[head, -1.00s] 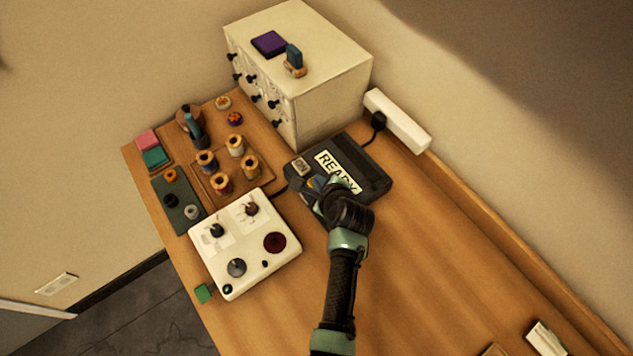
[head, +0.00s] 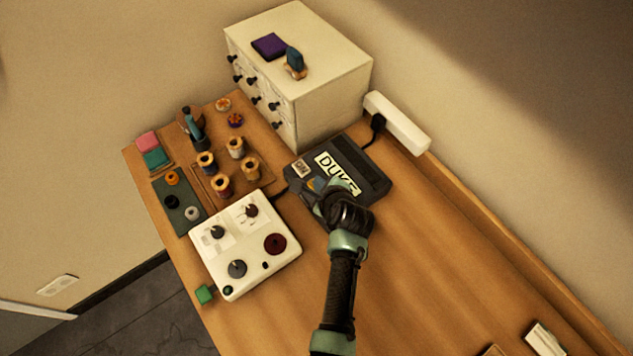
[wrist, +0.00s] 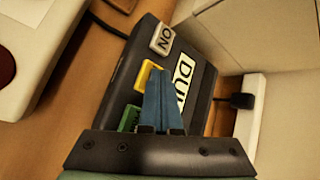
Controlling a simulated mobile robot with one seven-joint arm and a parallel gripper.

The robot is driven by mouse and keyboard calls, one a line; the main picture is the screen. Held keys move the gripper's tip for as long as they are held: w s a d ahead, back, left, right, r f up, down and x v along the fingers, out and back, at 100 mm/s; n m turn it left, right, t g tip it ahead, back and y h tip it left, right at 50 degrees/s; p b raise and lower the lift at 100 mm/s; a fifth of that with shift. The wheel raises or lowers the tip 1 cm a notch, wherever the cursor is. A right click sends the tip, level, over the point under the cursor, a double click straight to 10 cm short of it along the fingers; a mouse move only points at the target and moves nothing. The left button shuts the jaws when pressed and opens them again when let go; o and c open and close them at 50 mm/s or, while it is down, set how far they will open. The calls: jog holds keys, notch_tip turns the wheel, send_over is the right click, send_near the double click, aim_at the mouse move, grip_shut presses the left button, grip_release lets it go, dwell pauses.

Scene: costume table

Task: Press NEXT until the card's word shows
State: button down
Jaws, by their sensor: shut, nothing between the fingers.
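The dark display device (head: 372,178) lies flat on the table in front of the white cabinet. Its pale screen (head: 332,166) reads "DUK" and a last letter partly hidden by my gripper; the wrist view shows the screen (wrist: 184,76) too. The device has a light button marked "ON" (wrist: 162,39), a yellow button (wrist: 146,72) and a green button (wrist: 127,118). My gripper (wrist: 160,78) is shut and empty, its blue fingertips at the yellow button. Whether they touch it is unclear. A white card-like piece (head: 545,338) stands at the lower right; no word on it is readable.
A white control box (head: 268,268) with knobs sits left of my arm. Thread spools (head: 236,146) and small coloured pieces lie behind it. The white drawer cabinet (head: 335,85) stands at the back, beside a white power strip (head: 398,122). The table's right half (head: 440,260) is mostly clear.

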jog(key=shift+r+p, duration=0.35)
jog(key=shift+r, duration=0.2)
notch_tip(320, 180, up, 5)
jog(key=p, duration=0.5)
jog(key=shift+r, duration=0.1)
dwell(1.4)
